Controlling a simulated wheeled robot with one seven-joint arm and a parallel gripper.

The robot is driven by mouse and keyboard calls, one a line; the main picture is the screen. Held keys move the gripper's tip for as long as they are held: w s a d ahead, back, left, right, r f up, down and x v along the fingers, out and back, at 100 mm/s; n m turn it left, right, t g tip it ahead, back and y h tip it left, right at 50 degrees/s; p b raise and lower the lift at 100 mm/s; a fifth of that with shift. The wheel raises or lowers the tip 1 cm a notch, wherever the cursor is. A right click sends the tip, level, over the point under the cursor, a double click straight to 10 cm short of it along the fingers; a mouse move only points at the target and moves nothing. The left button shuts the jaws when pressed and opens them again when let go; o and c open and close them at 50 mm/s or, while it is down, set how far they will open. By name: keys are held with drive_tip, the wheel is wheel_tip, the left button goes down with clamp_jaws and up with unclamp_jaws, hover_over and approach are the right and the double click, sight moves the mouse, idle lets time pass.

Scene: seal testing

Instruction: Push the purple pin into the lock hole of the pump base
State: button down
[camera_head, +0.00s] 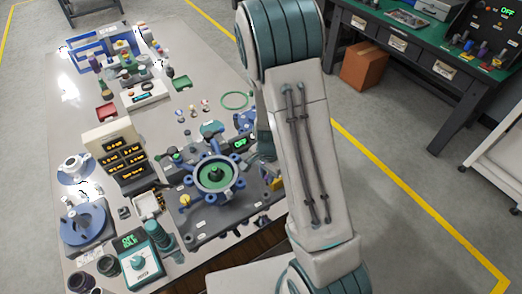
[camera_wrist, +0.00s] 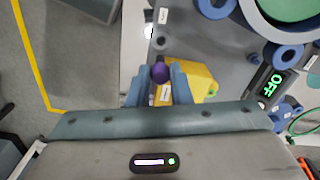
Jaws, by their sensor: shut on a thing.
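In the wrist view the purple pin (camera_wrist: 160,72) is between the blue-grey fingertips of my gripper (camera_wrist: 160,82), which is shut on it. Its rounded purple end shows; its other end is hidden. A yellow block (camera_wrist: 198,77) sits close beside the pin and the right finger; I cannot tell whether they touch. The pump base is the dark grey plate (camera_wrist: 222,62) around and behind them. In the head view the pump base (camera_head: 205,215) carries a blue ring with a green disc. My arm hides most of the gripper there. I cannot make out the lock hole.
A display reading OFF (camera_head: 240,143) stands at the plate's back right and also shows in the wrist view (camera_wrist: 275,84). A green ring (camera_head: 234,100) lies behind.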

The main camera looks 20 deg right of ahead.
drive_tip(key=shift+w, duration=0.15)
drive_tip(key=shift+f, duration=0.15)
drive_tip(key=shift+f+b, duration=1.7)
drive_tip(key=shift+f, duration=0.15)
drive_tip(key=shift+a, duration=0.1)
drive_tip(key=shift+f, duration=0.1)
drive_tip(key=shift+f+b, duration=1.05)
drive_tip(key=shift+b, duration=0.05)
drive_tip(key=shift+f, duration=0.1)
drive_tip(key=shift+f+b, duration=0.6)
drive_tip(key=shift+f+b, duration=0.95)
drive_tip(key=shift+f, duration=0.05)
